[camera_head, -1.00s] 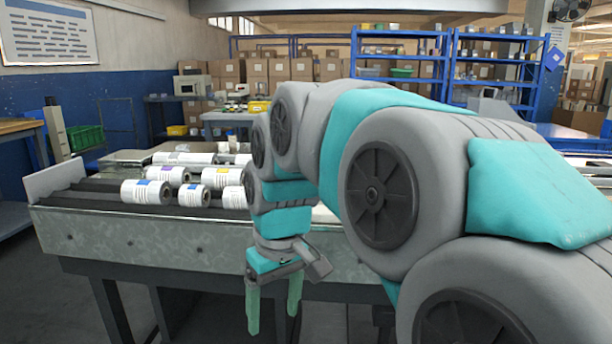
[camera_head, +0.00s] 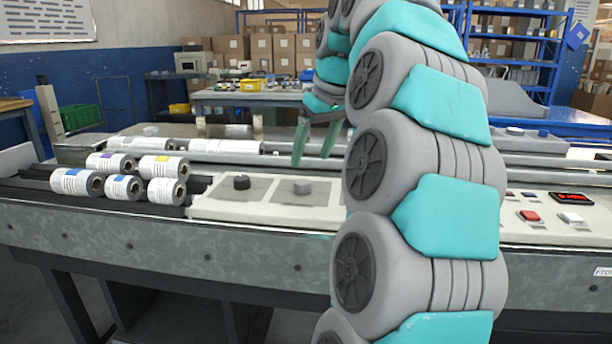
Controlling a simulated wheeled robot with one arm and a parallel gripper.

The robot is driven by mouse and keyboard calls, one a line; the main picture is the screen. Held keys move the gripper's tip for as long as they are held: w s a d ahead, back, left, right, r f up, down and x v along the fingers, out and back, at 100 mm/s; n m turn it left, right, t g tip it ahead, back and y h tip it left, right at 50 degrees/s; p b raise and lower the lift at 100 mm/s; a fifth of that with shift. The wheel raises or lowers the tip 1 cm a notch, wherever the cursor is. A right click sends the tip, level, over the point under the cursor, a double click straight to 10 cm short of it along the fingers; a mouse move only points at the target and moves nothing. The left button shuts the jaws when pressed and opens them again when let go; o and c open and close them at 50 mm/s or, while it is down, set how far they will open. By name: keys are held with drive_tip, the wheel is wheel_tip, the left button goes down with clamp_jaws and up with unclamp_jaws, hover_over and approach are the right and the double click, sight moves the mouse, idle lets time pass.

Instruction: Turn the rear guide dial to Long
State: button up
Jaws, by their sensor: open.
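My gripper (camera_head: 312,158) hangs over the middle of the machine, its two green fingers apart and pointing down, with nothing between them. A grey knob (camera_head: 515,131) and a blue-grey knob (camera_head: 543,133) show on the far side at the right. I cannot tell which is the rear guide dial; no "Long" marking is readable. My arm hides part of the machine's middle.
Several printed rolls (camera_head: 122,178) lie on dark rollers at the left. A panel with a red button (camera_head: 529,216), a white button (camera_head: 571,218) and a red display (camera_head: 571,198) is at the right. A table (camera_head: 245,97) stands behind.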

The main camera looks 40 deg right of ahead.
sight(303, 182)
drive_tip(key=shift+p+x, duration=0.3)
drive_tip(key=shift+x, duration=3.25)
clamp_jaws()
